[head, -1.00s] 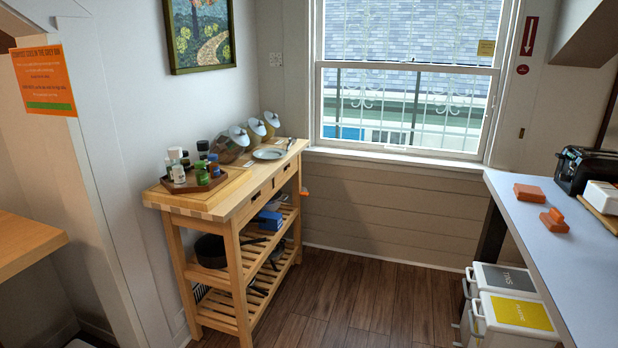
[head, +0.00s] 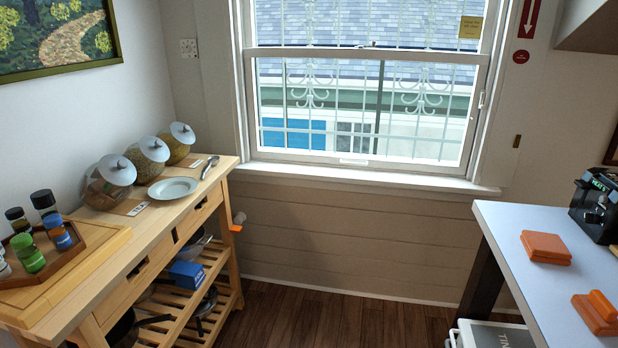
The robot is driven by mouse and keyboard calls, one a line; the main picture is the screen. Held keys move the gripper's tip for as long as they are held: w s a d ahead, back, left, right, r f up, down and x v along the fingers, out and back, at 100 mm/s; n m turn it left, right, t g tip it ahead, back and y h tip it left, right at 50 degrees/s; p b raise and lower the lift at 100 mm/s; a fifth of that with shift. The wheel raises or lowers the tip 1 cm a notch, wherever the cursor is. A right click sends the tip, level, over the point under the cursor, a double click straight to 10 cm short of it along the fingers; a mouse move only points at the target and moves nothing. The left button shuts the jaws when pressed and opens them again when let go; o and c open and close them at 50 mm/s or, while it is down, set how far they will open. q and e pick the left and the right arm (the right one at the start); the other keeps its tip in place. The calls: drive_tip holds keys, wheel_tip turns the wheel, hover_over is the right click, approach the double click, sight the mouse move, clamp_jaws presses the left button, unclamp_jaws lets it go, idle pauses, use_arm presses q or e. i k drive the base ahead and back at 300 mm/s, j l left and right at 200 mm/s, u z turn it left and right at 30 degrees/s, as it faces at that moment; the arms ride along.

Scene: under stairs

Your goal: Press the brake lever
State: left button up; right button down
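No part is clearly recognisable as a brake lever. A small orange tab (head: 236,228) with a white round knob (head: 239,217) sticks out from the far end of the wooden cart (head: 172,244). On the counter at the right lie a flat orange block (head: 545,247) and an orange piece with a raised bar (head: 599,310), partly cut off by the frame. I cannot tell whether any of these is the brake lever. Neither of my grippers is in view.
The cart holds tilted jars (head: 148,157), a plate (head: 173,189) and a bottle tray (head: 50,255). A grey-topped counter (head: 500,222) stands right, with a black machine (head: 600,205) and a lidded bin (head: 490,335) below. Wood floor (head: 340,322) between is clear.

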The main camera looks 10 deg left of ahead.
sight(234, 229)
drive_tip(key=i+l+u, duration=0.1)
drive_tip(key=i+u, duration=0.35)
drive_tip(key=i+l+u, duration=0.2)
drive_tip(key=i+u, duration=0.2)
drive_tip(key=i+l+u, duration=0.7)
drive_tip(key=l+u, duration=0.2)
drive_tip(key=i+l+u, duration=0.2)
drive_tip(key=l+u, duration=0.25)
